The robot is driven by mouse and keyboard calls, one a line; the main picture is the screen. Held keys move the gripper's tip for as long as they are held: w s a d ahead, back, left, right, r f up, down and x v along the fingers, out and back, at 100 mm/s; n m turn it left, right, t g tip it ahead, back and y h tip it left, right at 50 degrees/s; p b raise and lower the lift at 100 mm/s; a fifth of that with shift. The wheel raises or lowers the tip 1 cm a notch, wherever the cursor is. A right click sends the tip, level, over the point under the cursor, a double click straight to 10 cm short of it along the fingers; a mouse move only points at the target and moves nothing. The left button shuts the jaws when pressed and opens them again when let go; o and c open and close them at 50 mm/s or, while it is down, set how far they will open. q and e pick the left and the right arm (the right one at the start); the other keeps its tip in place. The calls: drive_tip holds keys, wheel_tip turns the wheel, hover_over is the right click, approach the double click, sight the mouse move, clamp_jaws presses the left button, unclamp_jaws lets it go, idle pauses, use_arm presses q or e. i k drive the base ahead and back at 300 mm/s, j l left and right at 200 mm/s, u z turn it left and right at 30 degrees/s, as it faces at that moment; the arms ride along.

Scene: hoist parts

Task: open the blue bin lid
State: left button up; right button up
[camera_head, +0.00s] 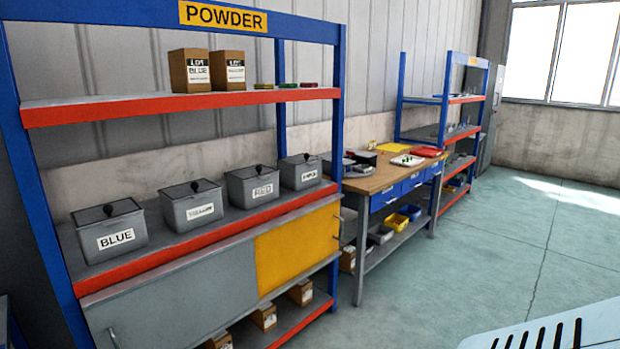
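The blue bin (116,240) is a grey metal box with a white label reading BLUE. It stands at the left end of the middle shelf of the POWDER rack.
Similar lidded bins stand to its right: yellow (193,208), red (253,188) and another (301,174). A shelf (180,101) with two cartons (207,70) is above. A blue upright (40,200) stands left. A workbench (385,178) is beyond; floor is clear at right.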

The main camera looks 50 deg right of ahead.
sight(106, 208)
drive_tip(key=i+l+u, duration=0.1)
drive_tip(key=l, duration=0.4)
drive_tip(key=i+l+u, duration=0.1)
drive_tip(key=i+l, duration=0.2)
drive_tip(key=l, duration=0.2)
drive_tip(key=i+l+u, duration=0.1)
drive_tip(key=l, duration=0.4)
drive_tip(key=i+l+u, duration=0.1)
drive_tip(key=l, duration=0.4)
drive_tip(key=i+l, duration=0.2)
drive_tip(key=l, duration=0.35)
drive_tip(key=i+l+u, duration=0.15)
drive_tip(key=l, duration=0.4)
drive_tip(key=i+l+u, duration=0.1)
drive_tip(key=l, duration=0.45)
